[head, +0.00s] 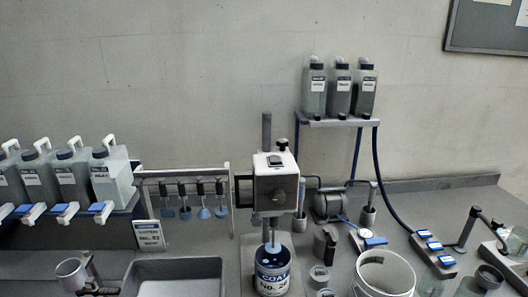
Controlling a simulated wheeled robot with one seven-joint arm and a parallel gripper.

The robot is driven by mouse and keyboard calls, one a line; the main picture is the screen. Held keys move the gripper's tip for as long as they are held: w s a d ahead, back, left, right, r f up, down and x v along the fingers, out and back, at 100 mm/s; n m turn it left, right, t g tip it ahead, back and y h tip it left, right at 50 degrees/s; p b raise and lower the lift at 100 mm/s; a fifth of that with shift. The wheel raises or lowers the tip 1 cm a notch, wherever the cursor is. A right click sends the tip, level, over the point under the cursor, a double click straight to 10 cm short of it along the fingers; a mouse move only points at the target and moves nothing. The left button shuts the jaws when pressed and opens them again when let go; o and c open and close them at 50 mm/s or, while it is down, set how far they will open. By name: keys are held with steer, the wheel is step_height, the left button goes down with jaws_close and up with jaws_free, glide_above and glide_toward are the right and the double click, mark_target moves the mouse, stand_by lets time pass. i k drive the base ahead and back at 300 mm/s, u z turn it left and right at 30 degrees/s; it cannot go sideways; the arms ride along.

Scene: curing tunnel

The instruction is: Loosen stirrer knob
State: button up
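The stirrer (276,181) stands at the centre, a white box-shaped head with a grey front, carried on a vertical grey post (266,130). A small dark knob (282,144) sticks up at the top right of the stirrer head, and a dark switch-like block sits beside it on top. Which knob the task means I cannot tell for sure. My gripper is not in view.
A rack (185,174) with several hanging blue paddles is left of the stirrer. A grey tray (174,265) lies front left, a white bucket (384,273) front right. A small motor (333,205) and a dial gauge (366,234) sit to the right. Several jugs stand far left.

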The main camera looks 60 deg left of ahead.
mark_target(282, 143)
steer(key=k, duration=0.25)
steer(key=u, duration=0.8)
